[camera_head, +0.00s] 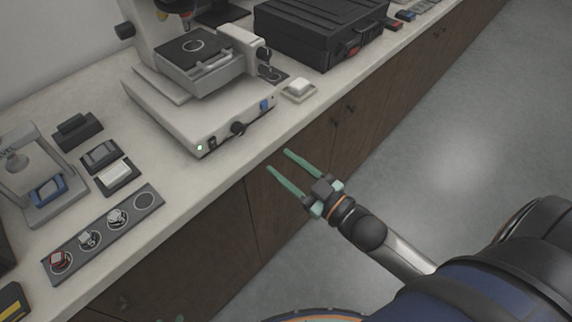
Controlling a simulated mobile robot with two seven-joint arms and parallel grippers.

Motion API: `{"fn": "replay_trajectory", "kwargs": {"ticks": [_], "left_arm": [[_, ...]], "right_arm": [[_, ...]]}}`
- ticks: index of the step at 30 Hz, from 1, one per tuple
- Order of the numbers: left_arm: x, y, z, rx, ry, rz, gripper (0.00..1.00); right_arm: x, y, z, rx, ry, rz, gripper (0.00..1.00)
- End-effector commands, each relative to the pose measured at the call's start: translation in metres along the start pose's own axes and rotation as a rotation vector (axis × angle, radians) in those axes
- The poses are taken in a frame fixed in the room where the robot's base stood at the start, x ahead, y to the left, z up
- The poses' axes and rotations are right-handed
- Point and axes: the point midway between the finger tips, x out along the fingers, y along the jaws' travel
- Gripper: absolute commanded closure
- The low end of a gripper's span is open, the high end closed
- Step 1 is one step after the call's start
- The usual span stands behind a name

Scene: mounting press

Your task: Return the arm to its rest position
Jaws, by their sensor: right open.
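My right arm comes in from the lower right, with a silver link and an orange ring at the wrist. My right gripper (278,160) has two long green fingers spread apart with nothing between them. It hangs in front of the counter's front edge, beside the dark cabinet doors, apart from everything on the counter.
On the pale counter (90,292) stand a microscope (190,118), a black case (318,28), a grey press (22,170) with a blue block, a strip (136,219) with several round places, and small blocks. A white piece sits in a small dish (299,97). Open floor lies right.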

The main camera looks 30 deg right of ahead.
Motion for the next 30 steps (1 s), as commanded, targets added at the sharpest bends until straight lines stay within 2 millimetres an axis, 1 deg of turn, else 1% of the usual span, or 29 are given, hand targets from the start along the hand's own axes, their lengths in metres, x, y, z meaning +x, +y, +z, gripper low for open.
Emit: {"fn": "replay_trajectory", "kwargs": {"ticks": [10,11,13,14,17,18,21,24,25,27,30], "left_arm": [[-0.001,0.0,-0.001,0.0,0.001,0.0,0.55],[-0.002,0.0,-0.003,0.0,0.001,0.0,0.55],[-0.008,0.001,-0.009,0.0,0.001,0.0,0.55],[-0.011,0.001,-0.013,0.0,0.001,0.0,0.55],[-0.025,0.002,-0.028,0.0,0.004,-0.001,0.55],[-0.029,0.002,-0.033,0.0,0.007,-0.002,0.55],[-0.037,0.001,-0.043,0.0,0.014,-0.005,0.55],[-0.041,0.0,-0.047,0.001,0.016,-0.008,0.55],[-0.041,-0.001,-0.048,0.0,0.016,-0.009,0.55],[-0.042,-0.001,-0.047,0.0,0.013,-0.009,0.55],[-0.041,-0.001,-0.044,0.0,0.009,-0.01,0.55]], "right_arm": [[0.0,0.0,0.001,0.003,-0.007,0.001,0.5],[-0.001,-0.001,0.003,0.009,-0.02,0.004,0.5],[-0.008,-0.005,0.015,0.039,-0.091,0.018,0.5],[-0.013,-0.009,0.023,0.058,-0.141,0.026,0.5],[-0.041,-0.03,0.06,0.137,-0.356,0.048,0.5],[-0.055,-0.041,0.074,0.17,-0.442,0.051,0.5],[-0.088,-0.068,0.102,0.236,-0.622,0.043,0.5],[-0.113,-0.089,0.117,0.278,-0.74,0.03,0.5],[-0.118,-0.094,0.12,0.287,-0.763,0.026,0.5],[-0.125,-0.1,0.125,0.297,-0.795,0.021,0.5],[-0.127,-0.102,0.127,0.299,-0.804,0.019,0.5]]}}
